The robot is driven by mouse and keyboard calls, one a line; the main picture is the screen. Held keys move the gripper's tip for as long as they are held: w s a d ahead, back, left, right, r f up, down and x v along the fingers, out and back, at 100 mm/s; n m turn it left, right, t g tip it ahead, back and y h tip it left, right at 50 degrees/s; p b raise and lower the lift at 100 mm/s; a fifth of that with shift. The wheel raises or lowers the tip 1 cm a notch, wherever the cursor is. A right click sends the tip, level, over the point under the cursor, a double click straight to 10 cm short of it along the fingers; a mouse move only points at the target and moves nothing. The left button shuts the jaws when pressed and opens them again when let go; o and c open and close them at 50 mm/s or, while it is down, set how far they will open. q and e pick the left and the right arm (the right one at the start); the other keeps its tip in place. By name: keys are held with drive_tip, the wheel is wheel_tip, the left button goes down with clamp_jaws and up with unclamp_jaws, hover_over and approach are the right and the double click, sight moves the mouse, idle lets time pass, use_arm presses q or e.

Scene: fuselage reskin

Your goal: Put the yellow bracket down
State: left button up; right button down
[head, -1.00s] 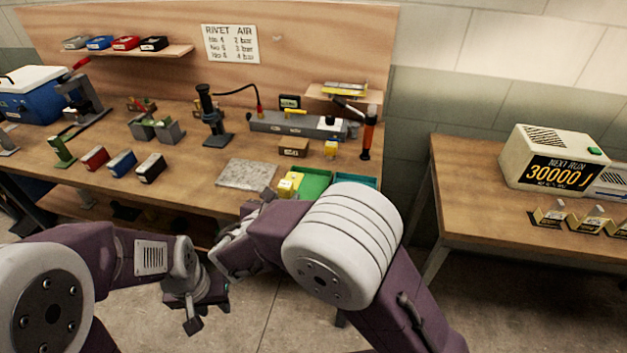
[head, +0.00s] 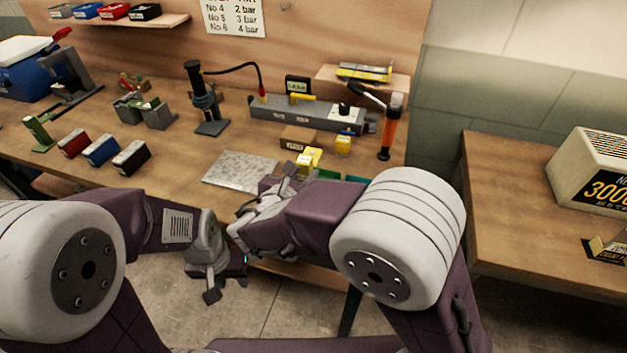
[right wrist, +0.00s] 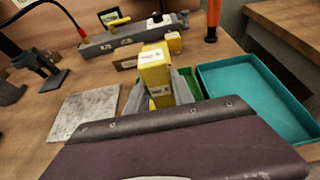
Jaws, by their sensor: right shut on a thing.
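The yellow bracket (right wrist: 155,72) is a blocky yellow piece with white labels. In the right wrist view it sits between the grey fingers of my right gripper (right wrist: 158,92), which is shut on it. It also shows in the head view (head: 310,157), near the front edge of the workbench. In the right wrist view it is in front of the green tray (right wrist: 193,83); I cannot tell whether it touches anything below. My left gripper (head: 226,284) hangs low in front of the bench, away from the bracket, and its jaw opening is unclear.
A teal tray (right wrist: 262,98) lies right of the green one. A grey plate (right wrist: 83,114) lies to the left. Another yellow block (head: 343,144) and a brown box (head: 298,138) stand behind, before a long grey device (head: 305,116). An orange tool (head: 391,128) stands at the right.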

drive_tip(key=shift+s+a+f+b, duration=0.15)
drive_tip(key=shift+s+f+b, duration=0.7)
drive_tip(key=shift+b, duration=0.35)
drive_tip(key=shift+w+f+b, duration=0.2)
drive_tip(key=shift+f+b, duration=0.3)
drive_tip(key=shift+f, duration=0.05)
drive_tip(key=shift+w+f+b, duration=0.2)
drive_tip(key=shift+f+b, duration=0.25)
drive_tip(key=shift+f, duration=0.1)
drive_tip(key=shift+w, duration=0.3)
drive_tip(key=shift+s+r, duration=0.15)
drive_tip(key=shift+s, duration=0.2)
drive_tip(key=c, duration=1.1)
unclamp_jaws()
drive_tip(key=shift+c, duration=0.2)
drive_tip(key=shift+o, duration=0.3)
drive_tip(key=shift+w, duration=0.1)
drive_tip(key=shift+s+r+p, duration=0.2)
drive_tip(key=shift+p, duration=0.15)
drive_tip(key=p+v, duration=0.1)
drive_tip(key=v, duration=1)
drive_tip(key=shift+s+p, duration=0.35)
drive_tip(key=shift+s, duration=0.05)
